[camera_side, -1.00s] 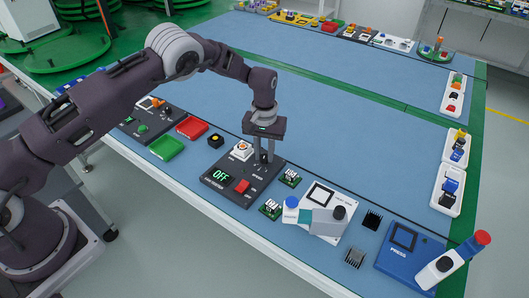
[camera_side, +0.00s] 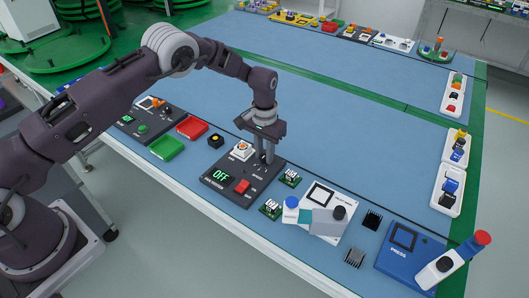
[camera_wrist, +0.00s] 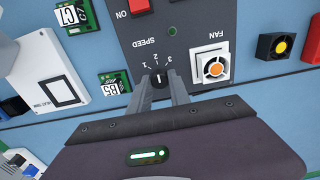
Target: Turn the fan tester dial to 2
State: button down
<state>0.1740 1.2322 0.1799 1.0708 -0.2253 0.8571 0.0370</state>
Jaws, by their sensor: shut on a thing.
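The fan tester (camera_side: 228,192) is a dark panel on the blue table with a display (camera_side: 221,176) reading OFF. Its small black speed dial (camera_wrist: 158,81) shows in the wrist view, with the numbers 1, 2 and 3 around its far side. My gripper (camera_wrist: 160,88) points down over the panel, and its fingers are shut on the dial from both sides. A pale mark on the dial faces roughly towards the numbers, but I cannot tell exactly which one. In the side view (camera_side: 264,160) the fingers hide the dial.
On the tester are a red switch (camera_side: 242,186) and a white fan with an orange centre (camera_wrist: 214,68). Green circuit boards (camera_side: 290,177) lie close to the right. A white test station (camera_side: 325,210) stands beyond them. Red (camera_side: 192,128) and green (camera_side: 166,147) trays lie to the left.

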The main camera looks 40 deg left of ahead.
jog(key=c, duration=1.2)
grip_release()
jog(key=shift+r, duration=0.15)
notch_tip(320, 180, up, 7)
jog(key=shift+f, duration=0.1)
